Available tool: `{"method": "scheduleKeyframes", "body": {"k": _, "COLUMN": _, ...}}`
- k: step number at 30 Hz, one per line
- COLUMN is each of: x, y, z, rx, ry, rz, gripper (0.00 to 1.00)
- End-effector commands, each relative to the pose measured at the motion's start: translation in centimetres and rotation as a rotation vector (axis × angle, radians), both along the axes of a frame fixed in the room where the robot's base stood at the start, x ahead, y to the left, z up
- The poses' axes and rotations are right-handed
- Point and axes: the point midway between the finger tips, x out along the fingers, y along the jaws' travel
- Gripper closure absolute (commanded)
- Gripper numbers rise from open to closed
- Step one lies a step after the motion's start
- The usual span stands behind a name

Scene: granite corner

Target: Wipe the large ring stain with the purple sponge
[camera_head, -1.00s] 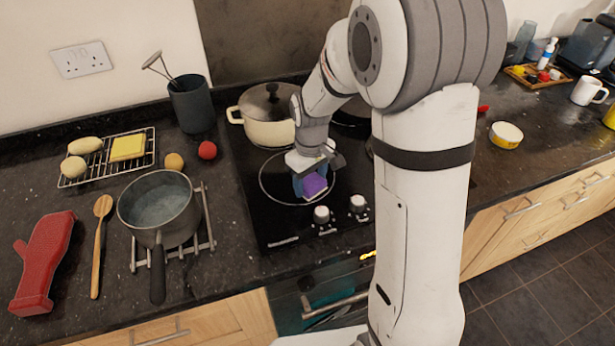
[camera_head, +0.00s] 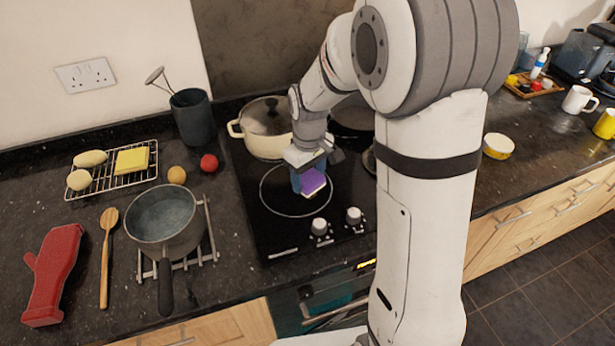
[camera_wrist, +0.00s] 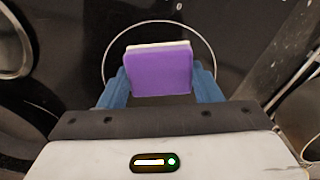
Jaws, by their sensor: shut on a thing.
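The purple sponge (camera_head: 311,183) has a pale layer on one face. My gripper (camera_head: 308,176) is shut on it, and the blue fingers hold its two sides in the wrist view, where the sponge (camera_wrist: 158,72) fills the middle. A large thin pale ring (camera_head: 264,200) shows on the black hob, around the sponge in the head view. The ring (camera_wrist: 104,62) also shows behind the sponge in the wrist view. Part of the ring is hidden by the sponge and gripper. I cannot tell whether the sponge touches the hob.
A cream lidded pot (camera_head: 264,140) stands just behind the ring, with a dark pan (camera_head: 352,118) to its right. Two hob knobs (camera_head: 336,222) are at the front right. A saucepan (camera_head: 163,222) stands on a trivet to the left.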

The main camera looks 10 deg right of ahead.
Motion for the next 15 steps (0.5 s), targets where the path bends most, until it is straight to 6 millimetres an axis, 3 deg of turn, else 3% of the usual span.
{"method": "scheduleKeyframes", "body": {"k": 8, "x": 0.0, "y": 0.0, "z": 0.1, "rx": 0.0, "ry": 0.0, "rz": 0.0, "gripper": 0.6}}
{"method": "scheduleKeyframes", "body": {"k": 15, "x": 0.0, "y": 0.0, "z": 2.2, "rx": 0.0, "ry": -0.002, "rz": 0.0, "gripper": 0.6}}
